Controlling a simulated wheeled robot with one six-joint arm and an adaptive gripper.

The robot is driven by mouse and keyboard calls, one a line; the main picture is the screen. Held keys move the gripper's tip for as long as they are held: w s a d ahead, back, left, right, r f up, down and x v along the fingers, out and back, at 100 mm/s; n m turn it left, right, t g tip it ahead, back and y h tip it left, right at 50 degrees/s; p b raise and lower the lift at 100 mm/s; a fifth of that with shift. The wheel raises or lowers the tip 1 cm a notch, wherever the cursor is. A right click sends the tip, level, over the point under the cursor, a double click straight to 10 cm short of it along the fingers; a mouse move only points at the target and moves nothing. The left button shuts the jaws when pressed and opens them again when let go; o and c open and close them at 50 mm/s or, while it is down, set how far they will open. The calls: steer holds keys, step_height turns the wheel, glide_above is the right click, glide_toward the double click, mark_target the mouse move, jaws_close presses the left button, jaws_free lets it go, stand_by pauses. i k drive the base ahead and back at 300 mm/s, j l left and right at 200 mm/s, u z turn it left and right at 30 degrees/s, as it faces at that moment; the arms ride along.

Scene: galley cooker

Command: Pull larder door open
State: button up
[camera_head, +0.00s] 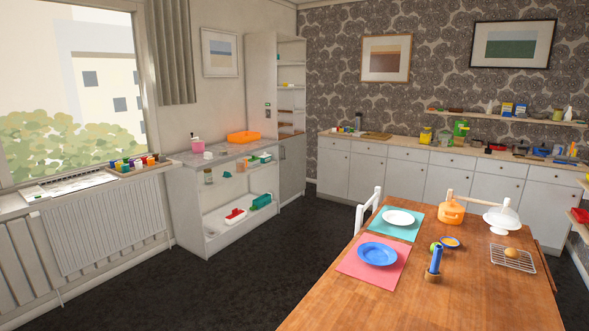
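A tall white larder cupboard (291,66) stands in the far corner, left of the patterned wall. Its upper right part shows open shelves with small items on them. A tall white panel (260,75) stands at the left of these shelves, with a small dark spot, perhaps a handle, low on its right side. I cannot tell whether this panel is the larder's door standing open or its side wall. Below the shelves a grey door (291,168) looks shut. My gripper is not in view.
A wooden table (330,310) with plates and a white chair (367,207) fill the right front. Dark floor (230,280) is clear between them.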

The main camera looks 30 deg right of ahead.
mark_target(292, 152)
steer(key=i+j+u, duration=0.15)
steer(key=i+j, duration=0.35)
steer(key=i+j+u, duration=0.1)
steer(key=i, duration=0.8)
steer(key=i+j, duration=0.2)
steer(key=i, duration=0.7)
steer(key=i+z, duration=0.1)
steer(key=i, duration=0.55)
steer(key=i+j+z, duration=0.15)
steer(key=i, duration=0.45)
steer(key=i+j+z, duration=0.1)
steer(key=i, duration=0.55)
steer(key=i+l+z, duration=0.2)
steer(key=i+z, duration=0.6)
steer(key=i, duration=0.15)
steer(key=i+z, duration=0.4)
steer(key=i+j+z, duration=0.4)
steer(key=i+l, duration=0.15)
steer(key=i, duration=0.45)
steer(key=i+l, duration=0.15)
steer(key=i, duration=0.5)
steer(key=i+l+u, duration=0.1)
steer(key=i, duration=0.5)
steer(key=i+l+u, duration=0.35)
steer(key=i, duration=0.25)
steer(key=i+l+u, duration=0.35)
steer(key=i+l, duration=0.2)
